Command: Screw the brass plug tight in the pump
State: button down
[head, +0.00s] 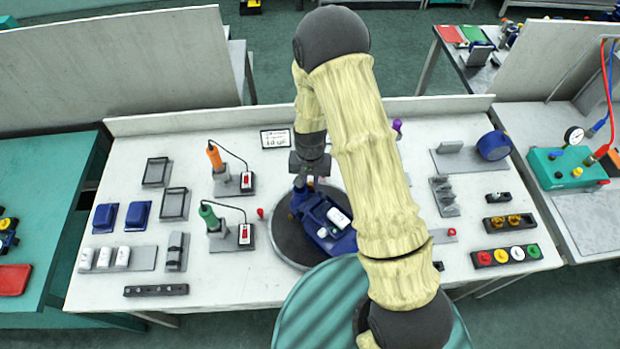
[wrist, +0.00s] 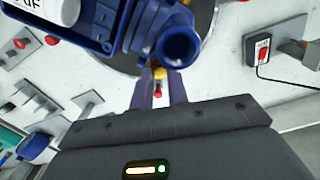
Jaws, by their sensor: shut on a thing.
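The blue pump (head: 326,218) lies on a dark round plate in the middle of the bench. In the wrist view the pump body (wrist: 135,30) fills the top, with an open round blue port (wrist: 178,48) facing the camera. My gripper (head: 303,183) is at the pump's far left end. In the wrist view my gripper (wrist: 161,80) is shut on the brass plug (wrist: 160,73), which shows as a small yellow piece between the fingertips, just below the pump body. I cannot tell whether the plug sits in a thread, as the fingers and pump hide its end.
Two more brass pieces sit in a dark tray (head: 508,222) at right, above a tray of coloured caps (head: 507,256). Orange-handled (head: 214,156) and green-handled (head: 208,216) tools stand left of the round plate (head: 287,246). My arm covers the bench right of the pump.

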jog(key=m, duration=0.3)
jog(key=shift+s+m, duration=0.1)
jog(key=shift+m, duration=0.2)
jog(key=m+p, duration=0.1)
jog(key=m, duration=0.2)
jog(key=shift+m, duration=0.3)
jog(key=shift+m+p, duration=0.45)
jog(key=shift+m, duration=0.75)
jog(key=shift+f+m, duration=0.1)
jog(key=shift+m, duration=0.3)
